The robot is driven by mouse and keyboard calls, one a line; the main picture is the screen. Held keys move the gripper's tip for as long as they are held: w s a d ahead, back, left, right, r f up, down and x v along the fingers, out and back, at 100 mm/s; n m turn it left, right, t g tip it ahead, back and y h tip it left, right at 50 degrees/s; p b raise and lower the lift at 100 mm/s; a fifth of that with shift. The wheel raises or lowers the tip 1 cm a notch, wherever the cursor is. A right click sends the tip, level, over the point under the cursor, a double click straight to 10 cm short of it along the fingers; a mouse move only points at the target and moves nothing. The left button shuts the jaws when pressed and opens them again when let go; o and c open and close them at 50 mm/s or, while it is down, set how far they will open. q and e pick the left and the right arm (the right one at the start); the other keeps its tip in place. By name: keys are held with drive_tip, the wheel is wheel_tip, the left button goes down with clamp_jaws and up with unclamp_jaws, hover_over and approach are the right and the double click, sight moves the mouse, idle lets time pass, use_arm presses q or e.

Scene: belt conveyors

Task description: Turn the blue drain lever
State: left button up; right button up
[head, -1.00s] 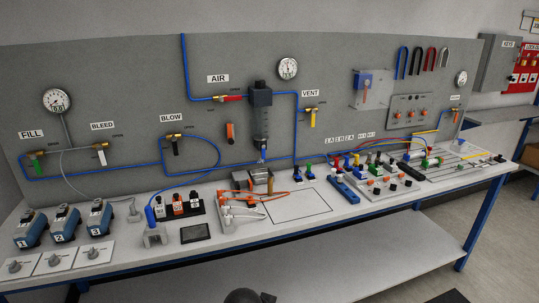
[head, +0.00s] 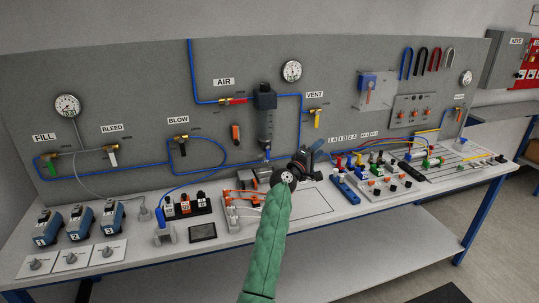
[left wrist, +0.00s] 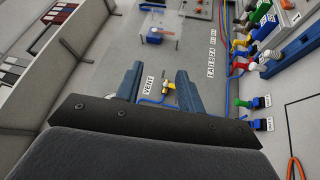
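The filter unit (head: 265,120) with its clear bowl hangs on the grey panel below the AIR line. A small blue part, apparently the drain lever (head: 267,154), shows at the bowl's bottom; its exact setting is too small to tell. My left gripper (head: 318,147) is raised over the bench, right of the bowl and apart from it in the picture. In the left wrist view my left gripper (left wrist: 158,72) has its two fingers spread and nothing between them. The drain lever is not seen in that view. My right gripper is not in view.
The yellow VENT valve (head: 315,112) is on the panel above my left gripper. Blue tubing (head: 301,130) runs down beside the bowl. Colored plugs (head: 375,165) stand to the right.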

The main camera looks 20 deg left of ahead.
use_arm(q)
drive_tip(key=w+a+n+t+y, duration=0.3)
drive_tip(key=w+a+n+y, duration=0.15)
drive_tip(key=n, duration=0.35)
drive_tip(key=n+g+y, duration=0.6)
drive_tip(key=n+y, duration=0.9)
drive_tip(key=n, duration=0.9)
approach(268, 155)
drive_tip(key=shift+w+r+p, duration=0.2)
drive_tip(key=shift+w+p, duration=0.1)
drive_tip(key=shift+p, duration=0.1)
drive_tip(key=p+x, duration=0.1)
drive_tip(key=x, duration=0.4)
drive_tip(key=shift+w+a+p, duration=0.15)
drive_tip(key=shift+a+p, duration=0.1)
drive_tip(key=shift+p, duration=0.15)
drive_tip(key=shift+x, duration=1.05)
drive_tip(key=shift+f, duration=0.25)
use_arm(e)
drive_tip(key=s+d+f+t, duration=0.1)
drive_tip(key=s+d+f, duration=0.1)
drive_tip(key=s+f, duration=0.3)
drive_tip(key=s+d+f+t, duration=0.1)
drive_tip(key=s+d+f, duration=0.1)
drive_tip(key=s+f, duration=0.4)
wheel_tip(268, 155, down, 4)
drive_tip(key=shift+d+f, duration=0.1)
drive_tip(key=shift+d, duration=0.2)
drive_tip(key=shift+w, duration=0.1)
